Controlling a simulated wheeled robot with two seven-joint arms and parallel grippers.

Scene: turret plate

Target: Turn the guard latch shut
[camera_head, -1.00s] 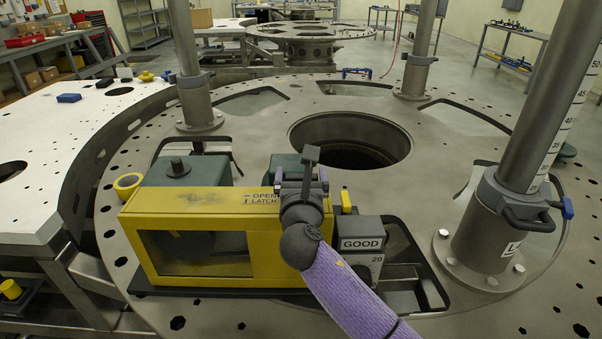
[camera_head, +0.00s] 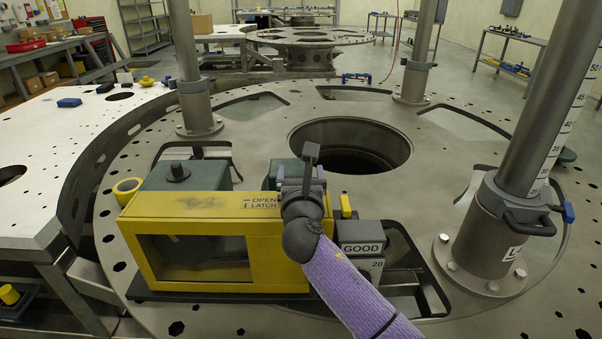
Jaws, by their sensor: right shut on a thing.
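The yellow guard (camera_head: 190,208) with a dark window stands on the turret plate (camera_head: 400,167), left of centre. My right gripper (camera_head: 309,165), on the purple-sleeved arm from below, is at the right end of the guard. It is shut on a dark part there, which I take to be the latch; a dark bar stands up at that spot. The wrist hides most of the latch, so its angle cannot be told. My left gripper is not in view.
A grey box marked "GOOD" (camera_head: 361,247) stands close to the right of my wrist. A thick column (camera_head: 515,190) rises at the right, and another column (camera_head: 192,80) at the back left. A round hole (camera_head: 352,146) opens behind the guard. A yellow tape roll (camera_head: 127,190) lies at the left.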

